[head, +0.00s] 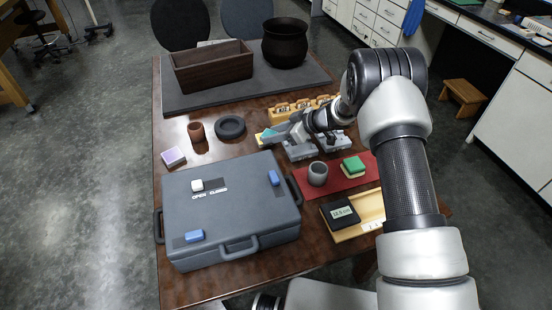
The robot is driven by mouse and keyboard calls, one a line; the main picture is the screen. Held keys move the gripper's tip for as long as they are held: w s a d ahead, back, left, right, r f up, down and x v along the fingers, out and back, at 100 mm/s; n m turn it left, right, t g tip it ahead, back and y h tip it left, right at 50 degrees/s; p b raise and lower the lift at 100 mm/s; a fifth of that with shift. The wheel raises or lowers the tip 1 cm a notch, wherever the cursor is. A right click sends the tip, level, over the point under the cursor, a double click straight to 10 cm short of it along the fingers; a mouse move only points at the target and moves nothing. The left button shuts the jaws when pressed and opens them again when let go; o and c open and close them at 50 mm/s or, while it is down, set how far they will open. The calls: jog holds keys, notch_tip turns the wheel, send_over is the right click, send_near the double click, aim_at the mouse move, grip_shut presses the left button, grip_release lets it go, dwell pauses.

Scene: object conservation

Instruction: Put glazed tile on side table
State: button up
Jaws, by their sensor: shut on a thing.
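My gripper (285,132) is over the middle of the brown table, its fingers closed at a small flat teal piece (268,133), which looks like the glazed tile. A yellow piece shows at the tile's left edge; whether they touch is unclear. The fingers and wrist partly hide the tile. A small low wooden table (465,96) stands on the floor at the right, by the white cabinets, and may be the side table. It looks bare on top.
The brown table (170,285) holds a grey case (235,222), black ring (230,127), clay cup (196,131), grey cup (318,173), green-topped block (353,166) and scale (341,212). Behind are a wooden box (212,68) and dark pot (285,43). Floor is open at left.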

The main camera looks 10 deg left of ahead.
notch_tip(320, 180, down, 8)
jog(key=shift+r, duration=0.15)
jog(key=shift+b, duration=0.3)
jog(key=shift+f, duration=0.3)
jog(key=o, duration=0.9)
jog(key=shift+r, duration=0.1)
jog(key=shift+r, duration=0.3)
jog(key=p+v, duration=0.1)
jog(key=v, duration=1.1)
